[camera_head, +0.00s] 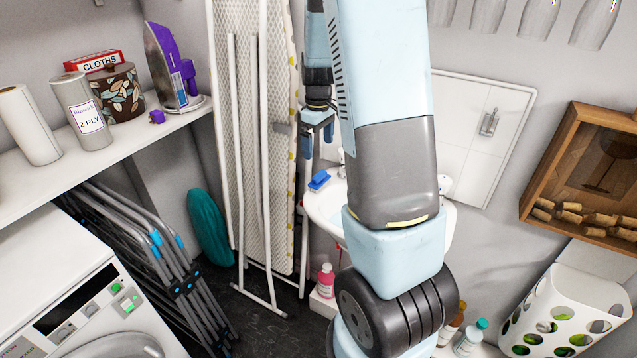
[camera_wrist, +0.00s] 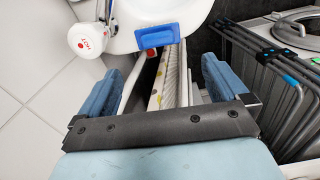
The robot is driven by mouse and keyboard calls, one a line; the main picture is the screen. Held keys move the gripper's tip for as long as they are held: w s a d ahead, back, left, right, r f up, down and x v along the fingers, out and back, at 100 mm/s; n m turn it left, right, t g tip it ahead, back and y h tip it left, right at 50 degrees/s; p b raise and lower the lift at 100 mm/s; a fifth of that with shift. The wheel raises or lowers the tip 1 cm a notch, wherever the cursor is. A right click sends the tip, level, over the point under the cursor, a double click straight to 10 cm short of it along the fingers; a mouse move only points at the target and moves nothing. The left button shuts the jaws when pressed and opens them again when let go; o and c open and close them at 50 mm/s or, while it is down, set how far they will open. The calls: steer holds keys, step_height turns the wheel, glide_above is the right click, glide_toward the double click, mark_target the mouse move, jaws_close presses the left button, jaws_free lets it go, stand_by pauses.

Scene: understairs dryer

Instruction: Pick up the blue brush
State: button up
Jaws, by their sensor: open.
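The blue brush (camera_head: 319,179) lies on the left rim of the white sink (camera_head: 325,210) in the head view. In the wrist view the brush (camera_wrist: 156,34) shows at top centre, on the edge of the sink (camera_wrist: 165,12). My gripper (camera_head: 317,134) is above the brush in the head view, and its fingers point down. In the wrist view my gripper (camera_wrist: 161,72) has its two blue fingers wide apart with nothing between them touching. The brush appears beyond the fingertips, roughly centred between them. My arm hides part of the sink in the head view.
An ironing board (camera_head: 262,130) stands upright just left of the sink. A white tap handle marked HOT (camera_wrist: 87,40) is left of the brush in the wrist view. A folded grey drying rack (camera_head: 165,260) and a pink bottle (camera_head: 326,281) are lower down.

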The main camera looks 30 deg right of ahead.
mark_target(320, 174)
step_height(320, 174, down, 8)
steer(key=shift+r, duration=0.15)
steer(key=shift+s+d+f, duration=0.1)
steer(key=shift+f, duration=1.2)
steer(key=shift+d+f, duration=0.1)
steer(key=shift+f, duration=1.15)
steer(key=shift+c, duration=0.4)
steer(key=c, duration=0.7)
